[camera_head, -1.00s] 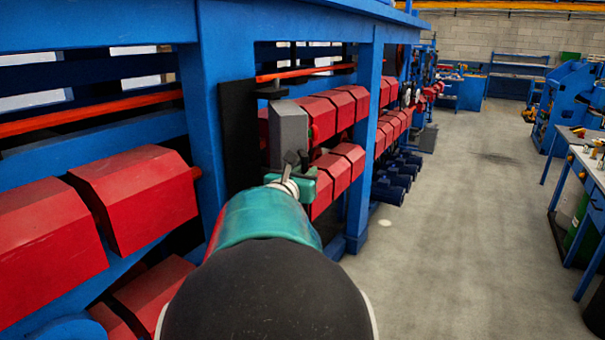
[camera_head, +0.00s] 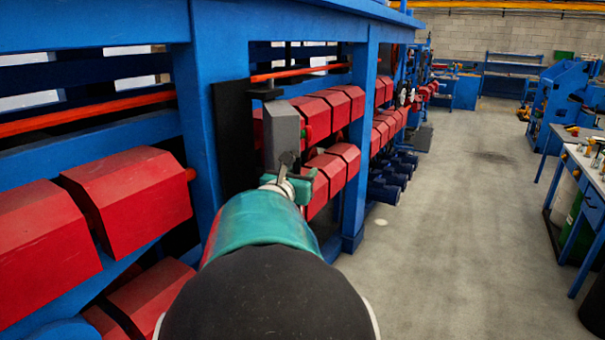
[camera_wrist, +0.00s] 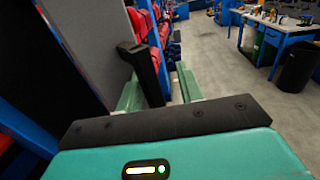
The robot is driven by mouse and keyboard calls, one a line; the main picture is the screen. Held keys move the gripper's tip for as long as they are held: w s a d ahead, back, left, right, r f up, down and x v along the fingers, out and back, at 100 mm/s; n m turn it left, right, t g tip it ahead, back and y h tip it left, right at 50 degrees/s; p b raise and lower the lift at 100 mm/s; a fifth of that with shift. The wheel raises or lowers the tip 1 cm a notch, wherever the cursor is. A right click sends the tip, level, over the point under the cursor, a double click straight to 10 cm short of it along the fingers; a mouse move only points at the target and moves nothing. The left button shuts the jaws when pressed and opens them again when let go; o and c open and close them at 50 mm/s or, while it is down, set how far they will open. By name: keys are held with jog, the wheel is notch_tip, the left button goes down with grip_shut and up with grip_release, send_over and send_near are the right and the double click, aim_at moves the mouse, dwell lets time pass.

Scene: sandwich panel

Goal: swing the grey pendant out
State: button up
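The grey pendant (camera_head: 282,135) is an upright grey box that hangs from a short dark arm beside a black plate on the blue frame. In the wrist view its large grey face (camera_wrist: 88,40) fills the upper left. A black handle (camera_wrist: 145,70) stands out from it. My gripper (camera_head: 297,183) is at the pendant's lower end. In the wrist view its green fingers (camera_wrist: 160,90) are apart, with the handle between them. A gap shows between the handle and the right finger; contact on the left is unclear.
The black plate (camera_head: 235,135) and a blue post (camera_head: 205,120) stand close left of the pendant. Red blocks (camera_head: 325,105) line the machine behind it. Open grey floor (camera_head: 440,230) lies to the right. A workbench (camera_head: 588,165) stands at the far right.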

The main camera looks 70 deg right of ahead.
jog(key=w+a, duration=0.1)
jog(key=a, duration=1.2)
jog(key=shift+a, duration=0.15)
jog(key=shift+w, duration=0.1)
